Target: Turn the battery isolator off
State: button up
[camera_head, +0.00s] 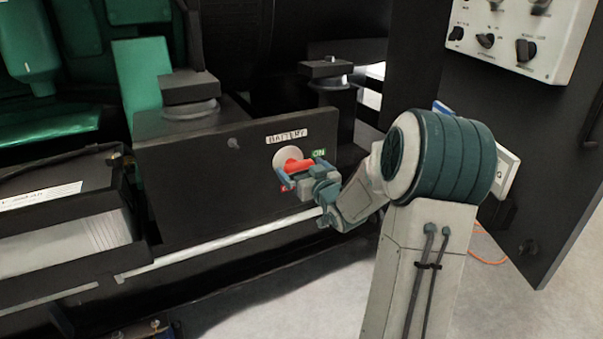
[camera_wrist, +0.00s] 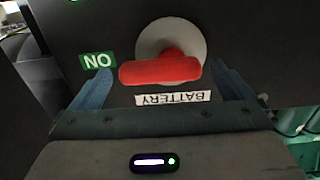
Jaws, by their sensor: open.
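The battery isolator has a red handle (camera_head: 297,165) on a pale round plate (camera_head: 287,155), set in the black panel under a "BATTERY" label (camera_head: 287,137). In the wrist view the red handle (camera_wrist: 160,71) lies level across the plate (camera_wrist: 187,36), its longer end toward the green "ON" label (camera_wrist: 98,61). My gripper (camera_head: 303,171) is in front of the handle, and in the wrist view my gripper (camera_wrist: 160,75) is open, one blue finger beyond each end of the handle. I cannot tell whether a finger touches it. A red label below the handle is mostly hidden.
A black-topped mount (camera_head: 190,88) stands left of the isolator, and another mount (camera_head: 325,69) stands behind it. A pale rail (camera_head: 220,243) runs below the panel. A control box (camera_head: 520,35) hangs on the dark door at right. Bare floor lies below.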

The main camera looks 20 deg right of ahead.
jog(key=shift+w, duration=0.2)
jog(key=c, duration=0.9)
jog(key=shift+c, duration=0.2)
